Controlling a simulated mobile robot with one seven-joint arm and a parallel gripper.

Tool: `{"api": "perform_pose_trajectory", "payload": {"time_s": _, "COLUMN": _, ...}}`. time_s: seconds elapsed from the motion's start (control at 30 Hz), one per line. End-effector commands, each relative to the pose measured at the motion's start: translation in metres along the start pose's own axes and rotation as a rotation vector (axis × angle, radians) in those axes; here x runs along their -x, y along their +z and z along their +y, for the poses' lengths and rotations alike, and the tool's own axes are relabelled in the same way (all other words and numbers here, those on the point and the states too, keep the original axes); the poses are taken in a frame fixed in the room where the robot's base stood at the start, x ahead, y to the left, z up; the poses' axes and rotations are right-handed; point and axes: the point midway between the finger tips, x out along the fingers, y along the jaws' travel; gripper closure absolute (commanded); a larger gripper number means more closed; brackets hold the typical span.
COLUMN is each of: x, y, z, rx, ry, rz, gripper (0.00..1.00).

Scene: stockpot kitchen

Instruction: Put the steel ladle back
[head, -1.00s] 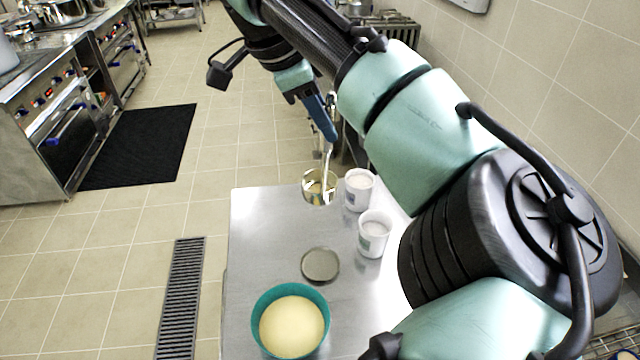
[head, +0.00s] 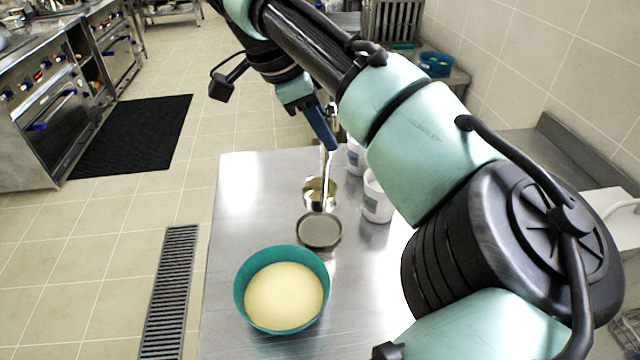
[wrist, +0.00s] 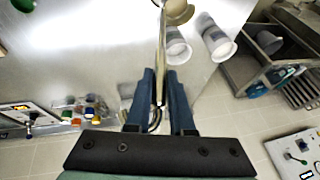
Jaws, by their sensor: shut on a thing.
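My gripper (head: 331,147) is shut on the handle of the steel ladle (head: 324,166). The ladle hangs steeply with its bowl low, near the far side of a round grey steel dish (head: 320,231) on the steel table. In the head view the ladle's bowl partly overlaps the dish's far edge; I cannot tell whether they touch. The inside of the ladle's bowl looks yellowish. In the wrist view the handle of the ladle (wrist: 162,50) runs between the two blue fingers of my gripper (wrist: 161,74), and its bowl is at the top edge.
A teal bowl (head: 240,290) of pale yellow food stands nearer on the steel table (head: 225,215). Two white tubs (head: 377,200) stand right of the ladle, one partly hidden by my arm. The table's left part is clear. A stove (head: 45,120) stands far left.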

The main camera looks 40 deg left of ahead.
Motion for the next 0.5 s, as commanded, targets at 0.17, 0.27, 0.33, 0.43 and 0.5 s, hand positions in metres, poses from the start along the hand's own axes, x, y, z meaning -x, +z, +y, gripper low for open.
{"api": "perform_pose_trajectory", "payload": {"time_s": 0.17, "x": -0.029, "y": 0.012, "z": 0.008, "rx": 0.000, "ry": 0.002, "rz": 0.001, "gripper": 1.00}}
{"api": "perform_pose_trajectory", "payload": {"time_s": 0.27, "x": -0.042, "y": 0.018, "z": 0.011, "rx": 0.000, "ry": 0.000, "rz": -0.001, "gripper": 1.00}}
{"api": "perform_pose_trajectory", "payload": {"time_s": 0.33, "x": -0.047, "y": 0.020, "z": 0.012, "rx": -0.001, "ry": 0.000, "rz": 0.000, "gripper": 1.00}}
{"api": "perform_pose_trajectory", "payload": {"time_s": 0.43, "x": -0.057, "y": 0.024, "z": 0.015, "rx": 0.000, "ry": 0.001, "rz": 0.000, "gripper": 1.00}}
{"api": "perform_pose_trajectory", "payload": {"time_s": 0.5, "x": -0.066, "y": 0.028, "z": 0.017, "rx": 0.000, "ry": 0.001, "rz": 0.001, "gripper": 1.00}}
